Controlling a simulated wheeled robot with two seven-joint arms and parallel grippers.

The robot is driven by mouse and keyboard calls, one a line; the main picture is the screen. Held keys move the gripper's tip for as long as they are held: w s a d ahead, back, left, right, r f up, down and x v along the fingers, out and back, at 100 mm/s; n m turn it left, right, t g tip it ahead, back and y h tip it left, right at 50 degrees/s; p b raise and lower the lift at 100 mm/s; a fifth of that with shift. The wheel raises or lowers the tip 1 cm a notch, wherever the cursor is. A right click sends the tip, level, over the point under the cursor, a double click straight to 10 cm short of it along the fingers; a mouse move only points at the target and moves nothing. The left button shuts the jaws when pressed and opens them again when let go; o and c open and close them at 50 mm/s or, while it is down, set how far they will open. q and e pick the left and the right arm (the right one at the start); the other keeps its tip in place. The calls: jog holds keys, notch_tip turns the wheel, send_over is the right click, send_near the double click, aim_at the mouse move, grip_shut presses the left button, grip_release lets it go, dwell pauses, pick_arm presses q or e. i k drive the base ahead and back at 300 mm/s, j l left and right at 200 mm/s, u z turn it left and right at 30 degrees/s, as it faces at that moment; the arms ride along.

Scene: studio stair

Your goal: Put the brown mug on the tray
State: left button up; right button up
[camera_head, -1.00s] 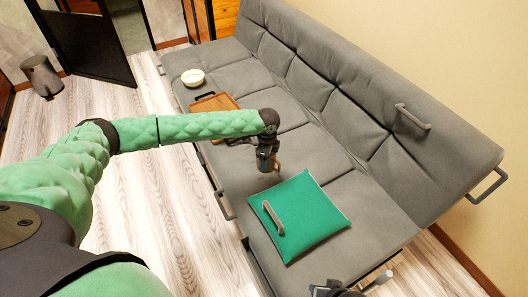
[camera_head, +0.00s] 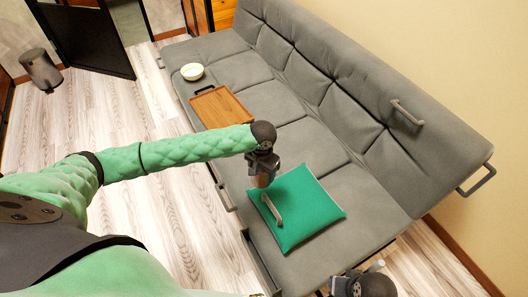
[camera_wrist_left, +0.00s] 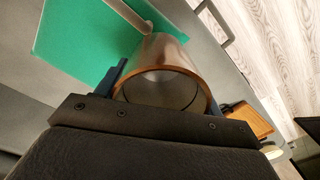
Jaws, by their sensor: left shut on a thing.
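The brown wooden tray (camera_head: 222,108) with dark handles lies on the grey sofa seat, farther back and left of the gripper, apart from the mug. The tray also shows at the right of the left wrist view (camera_wrist_left: 250,119).
A white bowl (camera_head: 192,71) stands beyond the tray. The sofa backrest (camera_head: 350,110) rises behind. The tray's top looks bare.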

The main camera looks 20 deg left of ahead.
aim_at(227, 123)
jog(key=k+j, duration=0.15)
jog(key=j, duration=0.2)
jog(key=k+j, duration=0.1)
jog(key=j, duration=0.3)
jog(key=i+j, duration=0.15)
jog(key=j, duration=0.25)
jog(key=i+j+z, duration=0.1)
jog(key=j, duration=0.35)
jog(key=i+j, duration=0.15)
jog(key=j, duration=0.25)
jog(key=i+j, duration=0.1)
jog(key=j, duration=0.35)
jog(key=i+j, duration=0.25)
jog(key=i+j+z, duration=0.1)
jog(key=i+j, duration=0.2)
jog(key=j, duration=0.15)
